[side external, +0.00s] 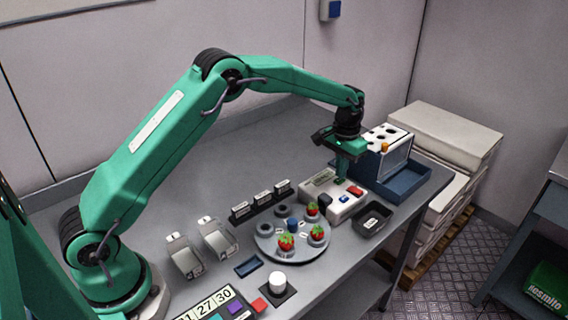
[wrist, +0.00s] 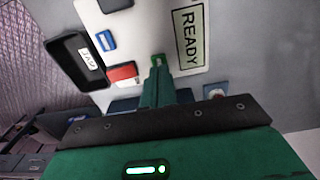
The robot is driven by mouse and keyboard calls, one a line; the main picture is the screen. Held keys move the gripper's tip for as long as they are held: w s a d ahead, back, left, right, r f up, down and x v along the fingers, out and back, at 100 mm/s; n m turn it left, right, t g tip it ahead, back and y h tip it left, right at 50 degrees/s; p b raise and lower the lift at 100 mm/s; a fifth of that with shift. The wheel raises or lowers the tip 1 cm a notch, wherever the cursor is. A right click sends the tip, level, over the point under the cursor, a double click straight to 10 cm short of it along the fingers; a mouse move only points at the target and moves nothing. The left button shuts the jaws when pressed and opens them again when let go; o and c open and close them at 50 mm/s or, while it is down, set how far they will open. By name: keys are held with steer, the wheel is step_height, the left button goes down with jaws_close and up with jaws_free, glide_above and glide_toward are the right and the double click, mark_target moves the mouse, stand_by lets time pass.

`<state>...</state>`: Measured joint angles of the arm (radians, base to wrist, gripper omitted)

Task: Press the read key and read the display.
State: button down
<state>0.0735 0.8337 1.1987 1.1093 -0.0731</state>
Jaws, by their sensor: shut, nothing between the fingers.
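The white reader (side external: 345,209) stands on the bench, with its display (wrist: 188,38) reading "READY" in the wrist view. A red key (wrist: 123,74) and a blue key (wrist: 106,40) sit on its top; their small labels are not readable. The red key (side external: 355,190) and blue key (side external: 343,199) also show in the side view. My gripper (side external: 341,181) is shut and empty, pointing down over the reader between display and keys. In the wrist view its fingertips (wrist: 158,60) are beside the red key, apart from it. I cannot tell whether they touch the reader's top.
A dark labelled tray (side external: 371,218) lies right of the reader. A round plate (side external: 266,243) with strawberries in cups is in front. A blue bin (side external: 415,182) with a white holed block (side external: 386,138) stands behind. Small black labelled blocks (side external: 262,198) are to the left.

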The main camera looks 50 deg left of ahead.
steer(key=shift+f, duration=0.7)
stand_by(0.3)
steer(key=shift+r, duration=0.15)
step_height(320, 180, up, 8)
stand_by(1.3)
